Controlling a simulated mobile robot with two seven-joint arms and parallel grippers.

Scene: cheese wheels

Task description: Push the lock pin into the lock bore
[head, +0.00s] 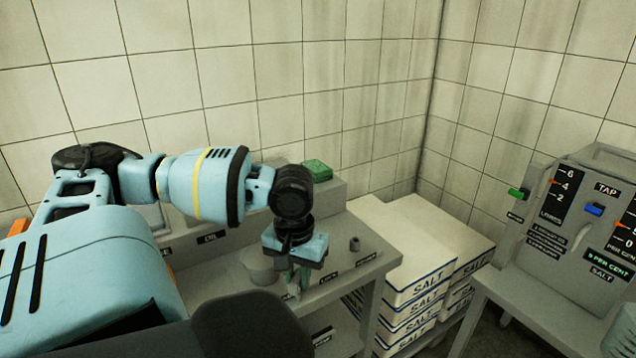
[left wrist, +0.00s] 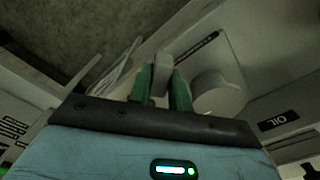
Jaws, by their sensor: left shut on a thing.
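My left gripper (head: 297,280) points down over the front of the grey bench, with its green fingers low near the bench top. In the left wrist view the two green fingers (left wrist: 161,92) are closed on a small grey piece (left wrist: 161,72). I cannot tell from its visible end whether this is the lock pin. I cannot make out the lock bore in either view. My right gripper is not in view.
A pale round tub (head: 260,265) stands just left of the gripper on the labelled bench (head: 345,283). A small grey cylinder (head: 354,243) stands to the right. A green block (head: 317,171) lies behind. Salt boxes (head: 412,278) and a control panel (head: 565,225) are at right.

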